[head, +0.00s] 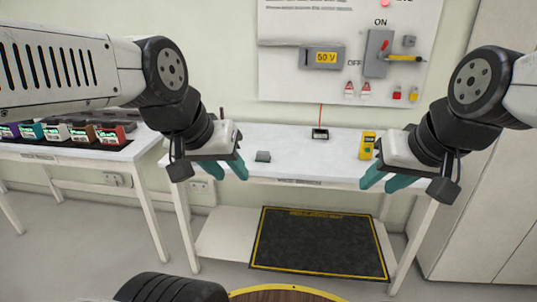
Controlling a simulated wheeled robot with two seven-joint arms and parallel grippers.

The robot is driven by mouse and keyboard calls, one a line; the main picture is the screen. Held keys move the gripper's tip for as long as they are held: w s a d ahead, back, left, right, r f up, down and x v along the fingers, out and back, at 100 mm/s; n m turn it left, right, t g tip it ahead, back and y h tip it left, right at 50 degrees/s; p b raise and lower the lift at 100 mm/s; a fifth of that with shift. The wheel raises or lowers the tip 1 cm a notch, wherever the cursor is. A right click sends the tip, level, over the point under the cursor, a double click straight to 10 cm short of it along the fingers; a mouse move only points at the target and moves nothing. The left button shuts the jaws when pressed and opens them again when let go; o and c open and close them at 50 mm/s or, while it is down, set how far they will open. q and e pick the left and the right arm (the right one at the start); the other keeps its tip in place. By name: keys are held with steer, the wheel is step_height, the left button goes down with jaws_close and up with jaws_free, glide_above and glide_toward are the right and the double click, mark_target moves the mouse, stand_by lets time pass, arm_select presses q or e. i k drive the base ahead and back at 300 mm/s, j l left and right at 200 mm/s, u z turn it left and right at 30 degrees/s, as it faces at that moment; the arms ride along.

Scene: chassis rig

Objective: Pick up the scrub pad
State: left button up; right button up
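A small dark grey-green pad (262,156), which looks like the scrub pad, lies on the white table (300,167) near its front edge. My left gripper (229,172) has teal fingers and is left of the pad, apart from it. Its fingers look spread, with nothing seen between them. My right gripper (378,188) is well to the right of the pad, at the table's front right. Its teal fingers are apart and empty.
A yellow meter (368,145) stands on the table near my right gripper. A small black device (320,134) with a red lead is at the back. A wall panel (345,25) carries a lever switch. A black mat (318,243) lies below. Coloured boxes (80,135) fill the left table.

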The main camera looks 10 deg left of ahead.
mark_target(261, 156)
steer(key=i+j+z, duration=0.25)
steer(key=i+j, duration=0.25)
steer(key=i+j+z, duration=0.3)
steer(key=i+j, duration=0.15)
steer(key=j, duration=0.15)
